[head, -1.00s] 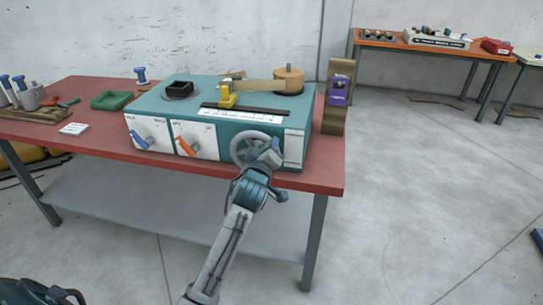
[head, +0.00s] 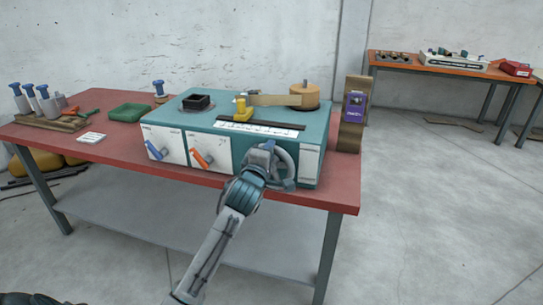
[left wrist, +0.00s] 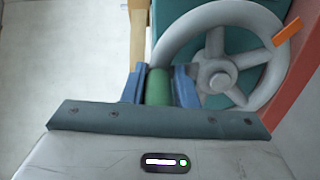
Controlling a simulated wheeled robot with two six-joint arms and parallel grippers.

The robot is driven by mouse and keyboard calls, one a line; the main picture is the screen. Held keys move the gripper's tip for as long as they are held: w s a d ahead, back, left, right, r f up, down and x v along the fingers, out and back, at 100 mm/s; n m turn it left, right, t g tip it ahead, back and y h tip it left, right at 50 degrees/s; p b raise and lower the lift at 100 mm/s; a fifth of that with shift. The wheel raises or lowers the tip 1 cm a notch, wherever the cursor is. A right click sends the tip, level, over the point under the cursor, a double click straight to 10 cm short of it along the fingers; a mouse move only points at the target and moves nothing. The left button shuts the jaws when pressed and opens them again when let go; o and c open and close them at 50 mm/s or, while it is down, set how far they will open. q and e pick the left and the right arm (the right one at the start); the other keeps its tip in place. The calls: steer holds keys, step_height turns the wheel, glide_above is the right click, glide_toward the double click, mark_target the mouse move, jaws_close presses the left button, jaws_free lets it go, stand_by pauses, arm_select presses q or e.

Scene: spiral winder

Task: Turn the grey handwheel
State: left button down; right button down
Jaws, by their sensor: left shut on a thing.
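The grey handwheel (head: 290,163) is on the front right of the teal winder (head: 262,108). My left gripper (head: 262,153) is at the upper left of the wheel and covers part of its rim and hub. In the left wrist view, the wheel (left wrist: 217,80) shows its spokes and round hub. There my left gripper (left wrist: 159,87) is shut on a green cylindrical handle (left wrist: 158,88) beside the rim, one blue finger on each side. How the handle joins the wheel is hidden. My right gripper is not in view.
Blue (head: 156,150) and orange (head: 201,158) levers are on the winder's front, left of the wheel. A yellow guide (head: 242,112) and tan roll (head: 304,96) are on top. A brown post with a purple device (head: 355,104) stands at the red table's right end.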

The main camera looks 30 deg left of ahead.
arm_select(q)
steer(key=shift+a+r, duration=0.1)
steer(key=shift+r, duration=0.15)
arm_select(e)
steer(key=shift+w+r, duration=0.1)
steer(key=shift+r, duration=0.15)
arm_select(q)
steer(key=c, duration=1.2)
jaws_free()
steer(key=shift+c, duration=0.2)
steer(key=shift+f, duration=0.1)
steer(key=shift+s+d+f, duration=0.1)
steer(key=shift+s+d, duration=0.1)
steer(key=shift+s, duration=0.35)
steer(key=b+v, duration=0.1)
steer(key=v, duration=0.8)
steer(key=shift+s+d, duration=0.15)
steer(key=shift+s, duration=0.2)
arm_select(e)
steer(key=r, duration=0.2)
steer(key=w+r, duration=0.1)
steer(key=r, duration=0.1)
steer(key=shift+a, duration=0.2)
